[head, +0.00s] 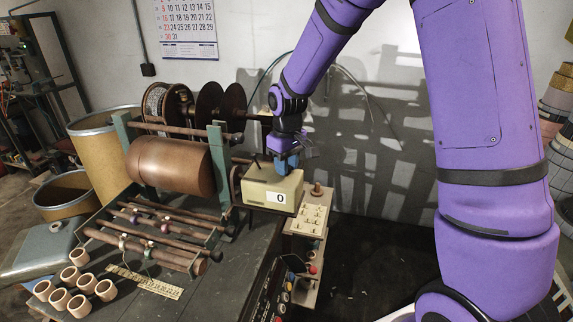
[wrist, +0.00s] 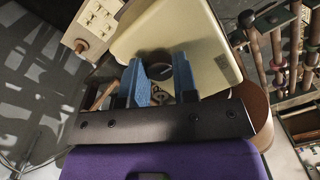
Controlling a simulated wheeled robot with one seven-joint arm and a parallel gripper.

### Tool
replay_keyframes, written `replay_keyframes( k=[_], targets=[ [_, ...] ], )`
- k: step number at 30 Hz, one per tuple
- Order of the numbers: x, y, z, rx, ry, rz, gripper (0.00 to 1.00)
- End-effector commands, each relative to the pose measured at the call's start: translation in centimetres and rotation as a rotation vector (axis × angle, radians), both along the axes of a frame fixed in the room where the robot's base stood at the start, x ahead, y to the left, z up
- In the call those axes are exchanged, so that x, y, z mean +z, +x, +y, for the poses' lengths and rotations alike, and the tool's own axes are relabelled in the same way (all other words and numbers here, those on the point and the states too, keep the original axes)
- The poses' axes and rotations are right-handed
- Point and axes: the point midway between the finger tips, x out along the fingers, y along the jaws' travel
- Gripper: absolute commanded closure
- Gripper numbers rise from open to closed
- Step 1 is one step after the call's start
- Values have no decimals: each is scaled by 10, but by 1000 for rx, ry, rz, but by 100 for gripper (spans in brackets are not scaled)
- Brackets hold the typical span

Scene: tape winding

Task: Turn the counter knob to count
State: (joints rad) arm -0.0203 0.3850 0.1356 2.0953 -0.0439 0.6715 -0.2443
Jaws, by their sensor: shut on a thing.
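The cream counter box (head: 262,190) stands at the right end of the winding machine, with a white display (head: 281,197) on its front reading 0. My gripper (head: 286,163) reaches down from above onto the top of the box. In the wrist view, its two blue fingers (wrist: 161,78) stand a little apart at the box top (wrist: 165,25), shut on the dark counter knob (wrist: 159,70). The knob is mostly hidden by the fingers, and in the head view I cannot see it.
A copper-coloured drum (head: 170,167) and several rods lie left of the box. A panel with small switches (head: 308,215) sits close on its right. Several tan rings (head: 71,274) and a ruler strip (head: 146,281) lie on the bench's front left.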

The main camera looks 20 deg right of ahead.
Motion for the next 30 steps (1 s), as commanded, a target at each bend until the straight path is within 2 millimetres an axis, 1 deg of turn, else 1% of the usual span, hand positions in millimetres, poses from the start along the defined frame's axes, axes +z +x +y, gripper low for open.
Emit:
replay_keyframes(
  k=[7,20,21,24,30],
  targets=[
    [-1,-1,0,55,-1,2,96],
    [-1,0,0,63,-1,1,96],
    [-1,0,0,63,-1,1,68],
    [0,0,0,63,-1,1,47],
    [0,0,0,62,0,0,47]
  ],
)
